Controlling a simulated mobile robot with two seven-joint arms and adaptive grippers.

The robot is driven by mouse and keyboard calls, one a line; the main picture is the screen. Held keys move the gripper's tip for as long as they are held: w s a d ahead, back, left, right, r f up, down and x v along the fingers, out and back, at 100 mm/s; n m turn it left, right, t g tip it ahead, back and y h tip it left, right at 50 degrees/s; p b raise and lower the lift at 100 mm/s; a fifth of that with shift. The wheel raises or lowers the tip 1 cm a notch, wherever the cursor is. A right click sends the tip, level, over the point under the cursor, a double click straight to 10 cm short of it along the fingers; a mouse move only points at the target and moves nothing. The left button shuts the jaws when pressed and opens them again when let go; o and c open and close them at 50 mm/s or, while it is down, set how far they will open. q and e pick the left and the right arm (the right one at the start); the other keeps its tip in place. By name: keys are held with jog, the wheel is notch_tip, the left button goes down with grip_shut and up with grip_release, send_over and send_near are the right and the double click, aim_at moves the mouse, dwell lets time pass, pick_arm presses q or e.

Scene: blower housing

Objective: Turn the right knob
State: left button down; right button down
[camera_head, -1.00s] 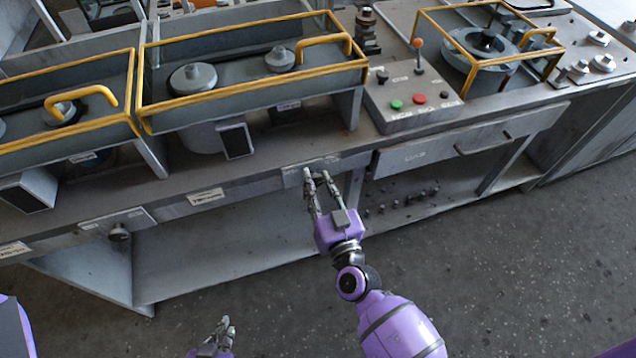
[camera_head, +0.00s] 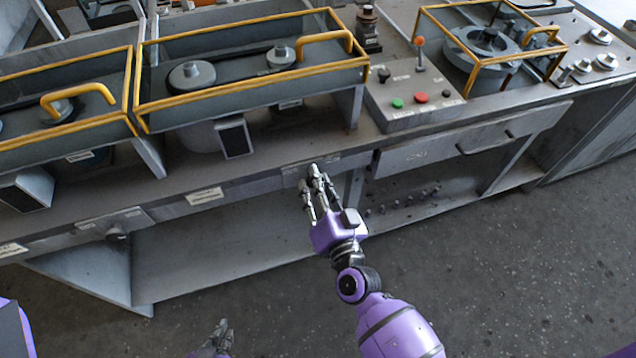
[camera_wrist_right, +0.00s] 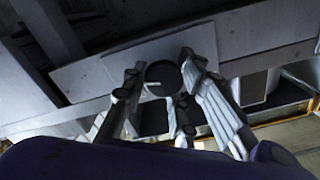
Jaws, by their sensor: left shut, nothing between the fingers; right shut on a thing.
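The right knob (camera_wrist_right: 160,80) is a dark round knob on a pale plate, seen in the right wrist view between the fingers. In the head view my right gripper (camera_head: 313,180) covers it at the plate (camera_head: 338,164) on the bench's front edge. My right gripper (camera_wrist_right: 162,68) is shut on the knob, with fingers on both sides of it. My left gripper (camera_head: 220,333) is shut and empty, low at the bottom of the head view, away from the bench. Another knob (camera_head: 116,234) sits on the front plate at the left.
The grey bench (camera_head: 180,185) carries yellow-railed trays (camera_head: 240,98) and a control box (camera_head: 415,108) with a green button, a red button and an orange-tipped lever. A drawer (camera_head: 470,140) is right of the gripper. Open floor (camera_head: 480,270) lies in front.

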jog(key=shift+d+f+m, duration=0.25)
jog(key=shift+m, duration=0.85)
jog(key=shift+f, duration=0.1)
jog(key=c, duration=1.7)
grip_release()
jog(key=shift+o, duration=0.8)
jog(key=shift+s+a, duration=0.1)
jog(key=v, duration=1.2)
